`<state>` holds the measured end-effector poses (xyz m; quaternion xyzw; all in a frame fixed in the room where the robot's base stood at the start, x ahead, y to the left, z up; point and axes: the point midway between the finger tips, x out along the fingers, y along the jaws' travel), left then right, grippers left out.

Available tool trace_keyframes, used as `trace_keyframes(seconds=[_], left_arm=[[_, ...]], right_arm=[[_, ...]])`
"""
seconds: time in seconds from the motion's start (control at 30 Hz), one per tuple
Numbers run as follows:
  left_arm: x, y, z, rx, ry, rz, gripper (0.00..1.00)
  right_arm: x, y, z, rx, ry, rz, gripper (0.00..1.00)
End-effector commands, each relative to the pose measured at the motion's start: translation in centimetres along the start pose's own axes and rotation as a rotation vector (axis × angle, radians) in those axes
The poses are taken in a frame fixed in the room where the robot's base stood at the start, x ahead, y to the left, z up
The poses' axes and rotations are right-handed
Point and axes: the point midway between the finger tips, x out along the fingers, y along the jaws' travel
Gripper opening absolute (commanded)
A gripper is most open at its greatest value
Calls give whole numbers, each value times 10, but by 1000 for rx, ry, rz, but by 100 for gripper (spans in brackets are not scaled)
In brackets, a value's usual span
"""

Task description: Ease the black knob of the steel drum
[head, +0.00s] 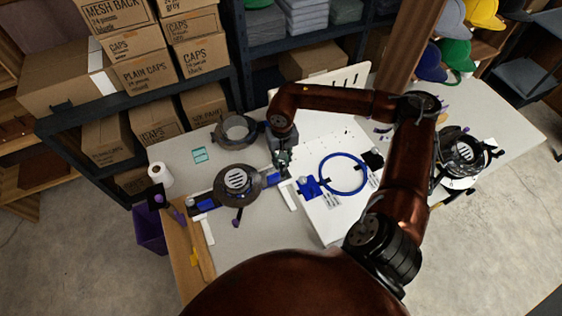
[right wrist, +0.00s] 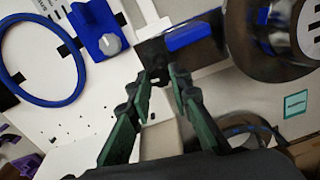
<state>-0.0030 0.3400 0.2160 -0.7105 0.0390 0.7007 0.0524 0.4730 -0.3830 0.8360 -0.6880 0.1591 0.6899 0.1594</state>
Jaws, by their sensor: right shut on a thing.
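The steel drum (head: 238,182) is a dark round unit with a striped pale disc on top, on a rail with blue blocks on the bench. In the right wrist view the drum (right wrist: 272,50) shows at the upper right. My right gripper (head: 283,162) points down at the right end of that rail. In the right wrist view its green fingers (right wrist: 162,77) are shut on a small dark part, which seems to be the black knob (right wrist: 155,74). The fingers mostly hide it. My left gripper is not in view.
A white board with a blue ring (head: 343,174) lies right of my gripper. Another round metal part (head: 236,130) stands behind the drum. A paper roll (head: 160,174) stands at the bench's left edge. Shelves of cardboard boxes (head: 145,73) are behind. Bare bench shows in front of the drum.

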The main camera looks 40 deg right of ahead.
Motion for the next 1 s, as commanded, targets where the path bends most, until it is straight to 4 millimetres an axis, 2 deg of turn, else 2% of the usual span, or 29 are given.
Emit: trace_keyframes(seconds=[0.23, 0.7, 0.73, 1.0], left_arm=[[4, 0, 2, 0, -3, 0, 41], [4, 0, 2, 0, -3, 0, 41], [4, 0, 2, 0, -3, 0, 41], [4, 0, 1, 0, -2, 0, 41]], right_arm=[[0, 0, 0, -66, 1, 0, 0], [-1, 0, -1, -78, 2, 0, 0], [-1, 0, -1, -78, 2, 0, 19], [0, 0, 0, -77, 1, 0, 36]])
